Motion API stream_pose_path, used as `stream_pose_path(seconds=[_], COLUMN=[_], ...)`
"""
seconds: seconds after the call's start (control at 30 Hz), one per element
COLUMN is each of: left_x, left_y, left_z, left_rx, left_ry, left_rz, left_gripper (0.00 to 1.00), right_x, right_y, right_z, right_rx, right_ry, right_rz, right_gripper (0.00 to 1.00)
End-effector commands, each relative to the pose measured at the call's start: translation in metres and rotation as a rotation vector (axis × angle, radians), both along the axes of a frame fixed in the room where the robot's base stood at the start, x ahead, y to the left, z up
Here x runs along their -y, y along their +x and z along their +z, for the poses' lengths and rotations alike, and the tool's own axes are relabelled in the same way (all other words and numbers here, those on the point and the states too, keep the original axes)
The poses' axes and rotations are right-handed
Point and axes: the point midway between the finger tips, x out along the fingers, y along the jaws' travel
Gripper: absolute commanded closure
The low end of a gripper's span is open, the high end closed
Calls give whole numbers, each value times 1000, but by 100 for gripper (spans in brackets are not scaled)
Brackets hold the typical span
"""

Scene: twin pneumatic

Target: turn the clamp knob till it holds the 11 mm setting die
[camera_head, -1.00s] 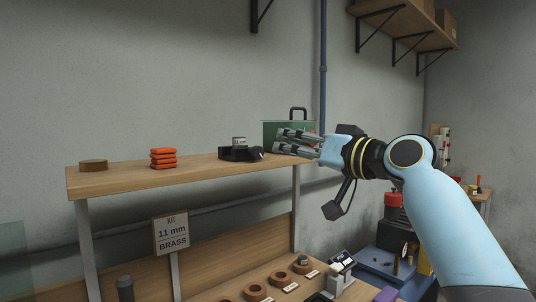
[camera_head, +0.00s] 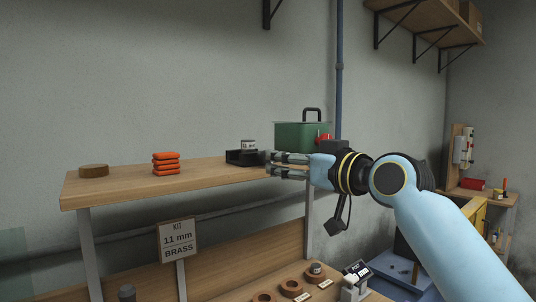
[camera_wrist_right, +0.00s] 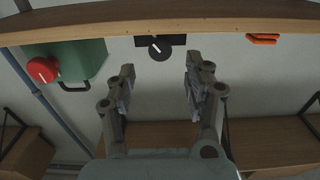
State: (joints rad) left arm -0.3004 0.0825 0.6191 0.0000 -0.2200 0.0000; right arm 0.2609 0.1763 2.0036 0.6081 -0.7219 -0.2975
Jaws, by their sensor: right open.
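The black clamp (camera_head: 240,157) sits on the upper wooden shelf, with the grey, labelled setting die (camera_head: 248,145) standing in it. I cannot tell whether the clamp grips the die. The clamp knob (camera_wrist_right: 159,50) is round and black with a white line, and shows in the right wrist view between and beyond my fingers. My right gripper (camera_head: 270,164) is open and empty at the clamp's right side; it also shows in the right wrist view (camera_wrist_right: 159,76). Its fingers point at the knob, and contact is not clear. My left gripper is out of view.
A green case (camera_head: 300,135) with a red round part (camera_head: 323,140) stands just behind my right gripper. A sign (camera_head: 178,240) reads "KIT 11 mm BRASS".

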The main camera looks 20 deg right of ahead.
Motion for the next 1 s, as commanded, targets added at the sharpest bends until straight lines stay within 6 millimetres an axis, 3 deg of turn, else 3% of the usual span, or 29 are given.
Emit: stream_pose_path(seconds=[0.1,0.3,0.7,1.0], left_x=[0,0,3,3], left_y=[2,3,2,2], left_z=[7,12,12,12], left_rx=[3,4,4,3], left_ry=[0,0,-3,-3], left_rz=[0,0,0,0], left_gripper=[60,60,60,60], right_x=[-9,-18,-21,-21], right_y=[23,49,56,56], right_z=[3,2,0,0], right_rx=[1,0,1,0], right_ry=[4,2,-1,0], right_rz=[1,0,1,1], right_gripper=[48,48,49,89])
